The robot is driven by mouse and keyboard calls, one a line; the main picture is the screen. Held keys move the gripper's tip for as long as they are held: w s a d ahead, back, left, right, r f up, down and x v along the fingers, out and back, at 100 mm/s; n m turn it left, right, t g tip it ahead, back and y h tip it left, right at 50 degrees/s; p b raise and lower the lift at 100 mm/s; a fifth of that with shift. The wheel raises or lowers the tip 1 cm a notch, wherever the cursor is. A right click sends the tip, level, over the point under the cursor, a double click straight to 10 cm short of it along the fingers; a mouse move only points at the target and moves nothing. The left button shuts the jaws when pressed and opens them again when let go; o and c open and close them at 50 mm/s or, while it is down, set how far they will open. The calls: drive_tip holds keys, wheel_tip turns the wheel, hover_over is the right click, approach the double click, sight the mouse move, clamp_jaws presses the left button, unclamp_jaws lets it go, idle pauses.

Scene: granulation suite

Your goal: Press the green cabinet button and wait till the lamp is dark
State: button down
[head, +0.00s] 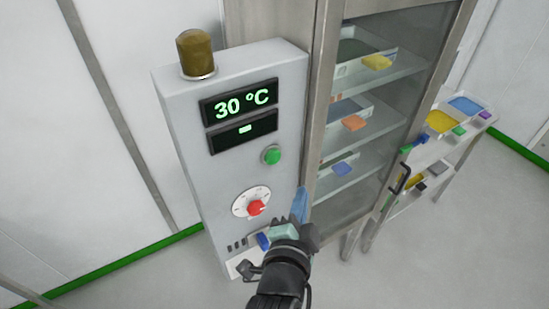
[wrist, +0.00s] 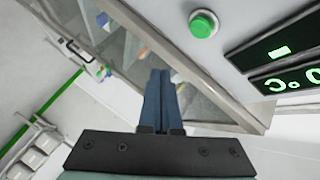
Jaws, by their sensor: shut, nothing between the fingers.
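The green button (head: 271,155) is on the front of the grey control cabinet (head: 178,130), below the displays. It also shows in the wrist view (wrist: 204,24), above and to the right of my fingertips. The lamp (head: 196,53) on top of the cabinet is a dull brown-amber and looks unlit. The upper display (head: 239,102) reads 30 °C; the lower display (head: 243,130) shows a short green bar. My gripper (head: 299,204) is shut and empty, below and to the right of the button and apart from it. In the wrist view its blue fingers (wrist: 157,98) are together.
A red dial (head: 256,207) is below the button. A glass-door cabinet (head: 325,105) with trays on shelves stands to the right; its door has a black handle (head: 401,178). A trolley (head: 470,140) with coloured items stands farther right. Bare floor lies in front.

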sight(279, 159)
drive_tip(key=w+a+b, duration=0.2)
drive_tip(key=w+a, duration=0.2)
drive_tip(key=w, duration=0.2)
drive_tip(key=shift+a+b, duration=0.25)
drive_tip(key=shift+b, duration=0.05)
drive_tip(key=shift+w, duration=0.1)
idle(1.7)
drive_tip(key=shift+w+a+b, duration=0.2)
drive_tip(key=shift+w+b, duration=0.1)
drive_tip(key=shift+b, duration=0.1)
drive_tip(key=shift+w+a+b, duration=0.35)
drive_tip(key=shift+w+b, duration=0.05)
drive_tip(key=shift+b, duration=0.05)
idle(0.7)
idle(0.3)
drive_tip(key=shift+s+d, duration=0.55)
drive_tip(key=shift+s, duration=0.25)
